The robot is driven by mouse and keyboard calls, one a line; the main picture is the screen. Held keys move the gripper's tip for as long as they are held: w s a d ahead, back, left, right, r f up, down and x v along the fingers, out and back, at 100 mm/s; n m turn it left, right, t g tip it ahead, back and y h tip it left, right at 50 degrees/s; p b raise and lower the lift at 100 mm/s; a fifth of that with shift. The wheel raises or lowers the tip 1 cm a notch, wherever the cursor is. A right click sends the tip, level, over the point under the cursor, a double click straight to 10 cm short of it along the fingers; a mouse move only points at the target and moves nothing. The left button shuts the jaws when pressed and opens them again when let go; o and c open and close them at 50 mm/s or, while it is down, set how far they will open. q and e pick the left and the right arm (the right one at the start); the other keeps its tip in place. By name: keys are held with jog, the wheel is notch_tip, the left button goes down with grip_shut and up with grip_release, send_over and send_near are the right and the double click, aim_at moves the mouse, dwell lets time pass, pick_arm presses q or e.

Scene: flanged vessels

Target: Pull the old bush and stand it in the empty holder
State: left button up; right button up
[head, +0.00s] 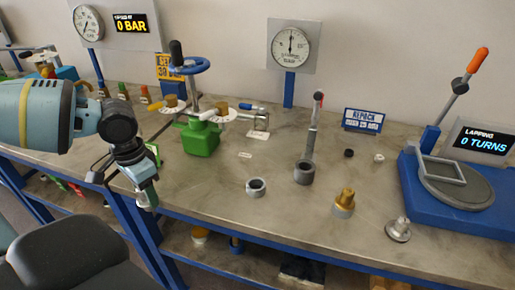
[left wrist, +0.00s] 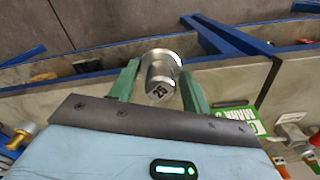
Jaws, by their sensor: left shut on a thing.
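My left gripper (head: 148,192) hangs at the bench's front left edge in the head view, pointing down. In the left wrist view its green fingers (left wrist: 158,80) are shut on a silver metal cylinder (left wrist: 160,74) marked 25. I cannot tell whether this is the old bush. A grey ring-shaped holder (head: 256,187) stands on the bench to the right of the gripper and looks empty. A dark grey holder (head: 304,173) beside it has an upright tool in it. A brass piece (head: 345,197) stands in another holder. My right gripper is not in view.
A green vessel body with a blue handwheel (head: 202,138) stands behind the gripper. A silver flanged part (head: 398,230) is near the front right edge, by the blue lapping station (head: 440,200). Bench space between the gripper and the ring holder is clear.

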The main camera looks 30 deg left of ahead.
pick_arm(q)
jog(key=shift+w+a+r+m, duration=0.3)
jog(key=shift+w+a+r, duration=0.05)
jog(key=shift+w+r, duration=0.1)
jog(key=shift+a, duration=0.1)
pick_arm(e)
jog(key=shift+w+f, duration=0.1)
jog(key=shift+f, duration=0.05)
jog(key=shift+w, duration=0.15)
pick_arm(q)
jog(key=shift+w+a+r, duration=0.1)
jog(key=shift+w+r, duration=0.05)
jog(key=shift+r, duration=0.05)
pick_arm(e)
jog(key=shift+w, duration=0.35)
pick_arm(q)
jog(key=shift+w, duration=0.1)
